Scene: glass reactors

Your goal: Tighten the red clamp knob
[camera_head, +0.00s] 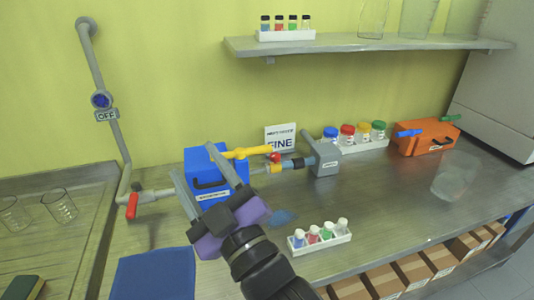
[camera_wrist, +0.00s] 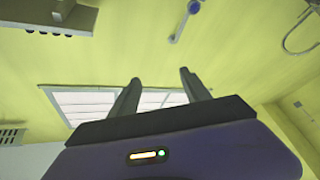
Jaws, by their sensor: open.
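A small red knob (camera_head: 274,157), which looks like the clamp knob, sits at the right end of a yellow arm (camera_head: 246,153). Close below it, a short coupling (camera_head: 280,166) leads to a grey housing (camera_head: 326,158). My gripper (camera_head: 193,160) is open and empty, its fingers pointing up in front of the blue box (camera_head: 207,168). It is to the left of the red knob and apart from it in the picture. In the wrist view my gripper (camera_wrist: 159,76) shows two spread fingers with only wall and a window behind them; the knob does not show there.
A red-handled valve (camera_head: 132,206) is on the pipe at left. A rack of small bottles (camera_head: 322,243) stands near the bench's front edge. Colour-capped jars (camera_head: 348,134) and an orange box (camera_head: 426,138) stand at the back right. A shelf (camera_head: 345,45) hangs above.

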